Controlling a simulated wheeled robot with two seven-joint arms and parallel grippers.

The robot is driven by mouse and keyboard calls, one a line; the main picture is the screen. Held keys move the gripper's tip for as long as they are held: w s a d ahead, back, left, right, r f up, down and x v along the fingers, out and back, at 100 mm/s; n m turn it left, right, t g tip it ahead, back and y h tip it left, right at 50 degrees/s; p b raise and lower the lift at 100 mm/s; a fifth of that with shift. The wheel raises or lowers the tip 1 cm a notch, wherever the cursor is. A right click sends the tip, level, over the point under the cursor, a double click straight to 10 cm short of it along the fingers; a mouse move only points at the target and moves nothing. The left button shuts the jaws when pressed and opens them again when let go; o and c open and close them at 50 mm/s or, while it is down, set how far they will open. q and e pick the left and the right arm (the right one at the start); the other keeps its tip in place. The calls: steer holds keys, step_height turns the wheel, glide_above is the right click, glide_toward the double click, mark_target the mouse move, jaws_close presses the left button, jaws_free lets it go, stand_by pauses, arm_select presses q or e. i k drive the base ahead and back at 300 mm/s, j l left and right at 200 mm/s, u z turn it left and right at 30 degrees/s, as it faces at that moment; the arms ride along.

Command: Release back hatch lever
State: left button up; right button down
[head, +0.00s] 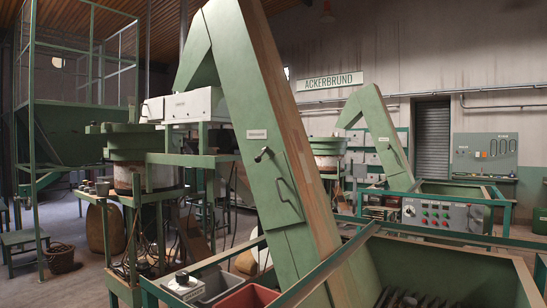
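A tall green sloping elevator housing (240,75) rises in the middle of the head view. On its side is a hatch panel (278,205) with a dark curved handle (288,193). A small black lever with a light tip (264,153) sits just above this panel, below a small label. A second, similar green elevator (377,125) stands farther back to the right. A small dark lever (383,138) shows on its side, too small to read its position. Neither of my grippers is in view.
A green hopper (430,268) fills the lower right. A red bin (247,298) and a grey bin (216,285) stand at the near elevator's foot. A control panel (433,214) stands behind the hopper. A frame with a round bowl (130,146) is at left. Floor shows at lower left.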

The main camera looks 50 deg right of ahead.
mark_target(258, 159)
steer(key=i+z, duration=0.4)
steer(key=i+l+z, duration=0.1)
steer(key=z, duration=0.35)
steer(key=i+j+z, duration=0.2)
steer(key=i+z, duration=0.2)
